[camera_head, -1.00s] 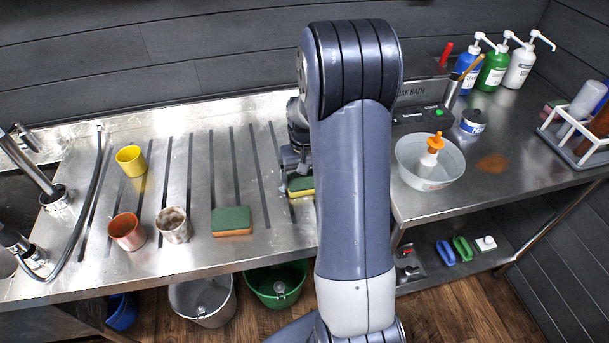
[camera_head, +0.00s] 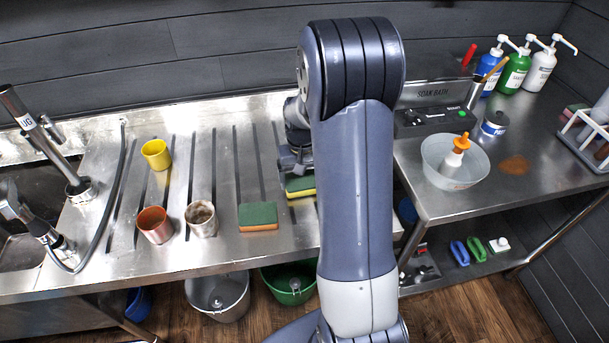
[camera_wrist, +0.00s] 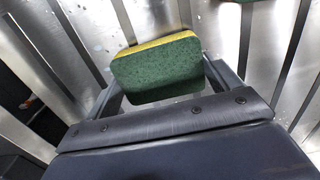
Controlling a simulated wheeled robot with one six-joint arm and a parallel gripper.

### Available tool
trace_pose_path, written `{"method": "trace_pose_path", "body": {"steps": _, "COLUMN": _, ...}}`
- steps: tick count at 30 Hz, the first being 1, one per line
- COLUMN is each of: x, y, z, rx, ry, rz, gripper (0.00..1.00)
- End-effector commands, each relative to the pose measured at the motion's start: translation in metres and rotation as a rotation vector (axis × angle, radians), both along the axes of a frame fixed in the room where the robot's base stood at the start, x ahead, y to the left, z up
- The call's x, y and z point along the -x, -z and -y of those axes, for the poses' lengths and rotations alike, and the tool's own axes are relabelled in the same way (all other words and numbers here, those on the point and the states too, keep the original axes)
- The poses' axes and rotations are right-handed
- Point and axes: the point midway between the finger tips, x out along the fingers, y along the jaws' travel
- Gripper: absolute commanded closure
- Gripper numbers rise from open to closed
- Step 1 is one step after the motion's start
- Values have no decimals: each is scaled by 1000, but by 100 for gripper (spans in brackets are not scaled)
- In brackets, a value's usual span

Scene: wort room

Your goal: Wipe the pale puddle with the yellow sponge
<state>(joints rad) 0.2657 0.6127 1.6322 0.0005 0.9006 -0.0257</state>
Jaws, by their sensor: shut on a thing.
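My gripper (camera_head: 296,160) is shut on the yellow sponge (camera_head: 300,187), which has a green scouring face. In the wrist view, the sponge (camera_wrist: 160,72) sits between the two fingers of my gripper (camera_wrist: 163,80), green face toward the camera and a yellow edge beyond it. The grooved steel drainboard (camera_head: 175,205) lies beneath; I cannot tell the gap between it and the sponge. My arm hides part of the worktop. I cannot make out a pale puddle. A brown-orange stain (camera_head: 514,165) lies on the right counter.
An orange sponge with a green face (camera_head: 258,217) lies left of my gripper. Yellow (camera_head: 156,154), copper (camera_head: 155,225) and grey (camera_head: 201,219) cups stand farther left, near the taps. Right of my arm are a bowl (camera_head: 440,175), a soak bath (camera_head: 433,120) and pump bottles (camera_head: 515,70).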

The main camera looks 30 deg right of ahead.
Motion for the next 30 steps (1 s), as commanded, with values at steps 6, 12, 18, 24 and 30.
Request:
{"method": "trace_pose_path", "body": {"steps": 6, "x": 0, "y": -33, "z": -2, "rx": 1, "ry": -1, "rz": 4, "gripper": 33}}
{"method": "trace_pose_path", "body": {"steps": 12, "x": 1, "y": -51, "z": -4, "rx": 2, "ry": -2, "rz": 5, "gripper": 33}}
{"method": "trace_pose_path", "body": {"steps": 18, "x": 1, "y": -69, "z": -6, "rx": 2, "ry": -3, "rz": 4, "gripper": 33}}
{"method": "trace_pose_path", "body": {"steps": 24, "x": 2, "y": -76, "z": -7, "rx": 2, "ry": -4, "rz": 4, "gripper": 33}}
{"method": "trace_pose_path", "body": {"steps": 30, "x": 2, "y": -75, "z": -7, "rx": 2, "ry": -3, "rz": 4, "gripper": 33}}
